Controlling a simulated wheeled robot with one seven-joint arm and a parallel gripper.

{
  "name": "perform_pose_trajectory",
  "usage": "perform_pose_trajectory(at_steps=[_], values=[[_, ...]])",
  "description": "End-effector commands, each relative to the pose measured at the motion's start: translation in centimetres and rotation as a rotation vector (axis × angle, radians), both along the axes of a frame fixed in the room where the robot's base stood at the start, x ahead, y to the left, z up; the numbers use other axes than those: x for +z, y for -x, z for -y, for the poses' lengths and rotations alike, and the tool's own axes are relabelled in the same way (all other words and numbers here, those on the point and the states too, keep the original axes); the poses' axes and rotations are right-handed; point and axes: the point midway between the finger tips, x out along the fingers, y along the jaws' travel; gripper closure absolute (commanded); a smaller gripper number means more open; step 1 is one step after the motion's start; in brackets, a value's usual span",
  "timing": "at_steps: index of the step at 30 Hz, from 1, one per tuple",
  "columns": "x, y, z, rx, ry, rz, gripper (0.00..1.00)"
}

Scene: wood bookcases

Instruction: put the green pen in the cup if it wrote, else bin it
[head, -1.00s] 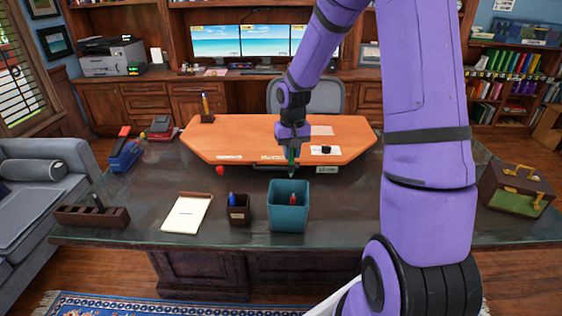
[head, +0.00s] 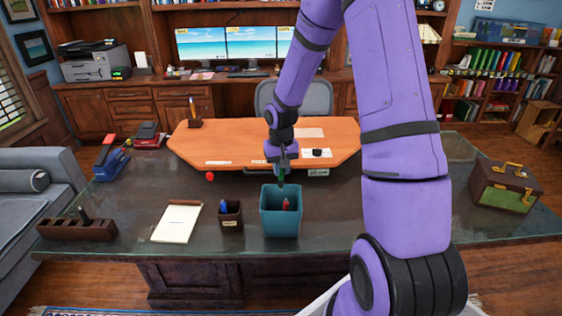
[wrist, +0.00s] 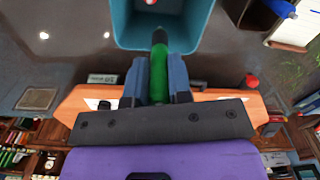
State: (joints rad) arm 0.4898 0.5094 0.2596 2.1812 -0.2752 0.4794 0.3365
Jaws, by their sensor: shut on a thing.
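My gripper (head: 282,172) is shut on the green pen (wrist: 160,72) and points down. In the wrist view the pen stands between the two fingers (wrist: 159,82), and its dark tip reaches over the near rim of the open teal bin (wrist: 198,22). In the head view the green pen (head: 282,180) is at the far rim of the bin (head: 280,224). A red pen (head: 286,204) is inside the bin. The small dark cup (head: 231,220) stands left of the bin and holds a blue pen (head: 224,205). I cannot make out any green mark on paper.
A notepad (head: 177,222) lies left of the cup, and a dark pen holder (head: 75,230) is at the far left. A brown case (head: 505,187) stands at the right.

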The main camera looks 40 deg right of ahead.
Motion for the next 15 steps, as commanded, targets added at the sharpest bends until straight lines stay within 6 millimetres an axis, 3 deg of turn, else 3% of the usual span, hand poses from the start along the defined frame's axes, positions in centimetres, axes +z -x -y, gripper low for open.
perform_pose_trajectory(at_steps=[15], values=[[-3.6, 0.0, 0.0, -0.001, 0.000, 0.001, 1.00]])
